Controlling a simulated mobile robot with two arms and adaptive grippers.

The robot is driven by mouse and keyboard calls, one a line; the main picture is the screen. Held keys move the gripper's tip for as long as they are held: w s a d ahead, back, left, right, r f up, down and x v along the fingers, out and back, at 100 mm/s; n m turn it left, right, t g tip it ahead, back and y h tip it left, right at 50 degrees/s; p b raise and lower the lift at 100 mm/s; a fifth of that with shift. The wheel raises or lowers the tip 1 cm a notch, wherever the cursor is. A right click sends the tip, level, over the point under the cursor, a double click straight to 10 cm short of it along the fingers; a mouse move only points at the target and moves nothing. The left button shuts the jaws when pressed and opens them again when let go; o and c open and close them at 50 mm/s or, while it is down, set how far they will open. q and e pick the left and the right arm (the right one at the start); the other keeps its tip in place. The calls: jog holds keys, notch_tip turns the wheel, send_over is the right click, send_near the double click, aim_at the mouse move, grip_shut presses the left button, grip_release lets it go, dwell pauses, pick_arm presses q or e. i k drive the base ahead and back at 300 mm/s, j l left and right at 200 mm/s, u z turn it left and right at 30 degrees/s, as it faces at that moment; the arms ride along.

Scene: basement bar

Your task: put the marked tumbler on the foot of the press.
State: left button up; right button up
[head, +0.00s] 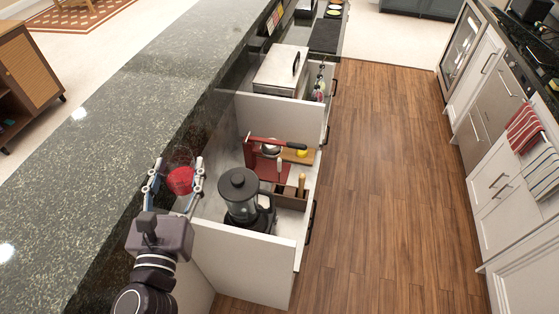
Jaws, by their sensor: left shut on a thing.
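My left gripper (178,166) is shut on a clear tumbler with a red patch or red contents (180,181), one finger on each side. It holds the tumbler over the inner edge of the dark stone counter, left of the black blender. The red press (264,160) stands on the lower worktop, right of and beyond the tumbler. Its red lever (280,144) reaches to the right. My right gripper is not in view.
The black blender (240,194) stands in front of the press. A wooden caddy (291,197) and a board with a yellow fruit (302,153) stand to its right. White panels (245,262) bound the worktop. The stone counter (140,105) is bare.

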aim_at(271, 170)
jog(key=i+l+u, duration=0.2)
jog(key=l+u, duration=0.15)
jog(key=l, duration=0.85)
jog(key=l+u, duration=0.35)
jog(key=l, duration=0.85)
jog(key=i+l+u, duration=0.15)
jog(key=l, duration=0.2)
jog(key=i+l+u, duration=0.1)
jog(key=i+l, duration=0.15)
jog(key=i+l+u, duration=0.15)
jog(key=l, duration=0.35)
jog(key=i+l+u, duration=0.1)
jog(key=l, duration=0.3)
jog(key=i+l+u, duration=0.15)
jog(key=l, duration=0.25)
jog(key=i+l+u, duration=0.1)
jog(key=l, duration=0.35)
jog(key=i, duration=0.1)
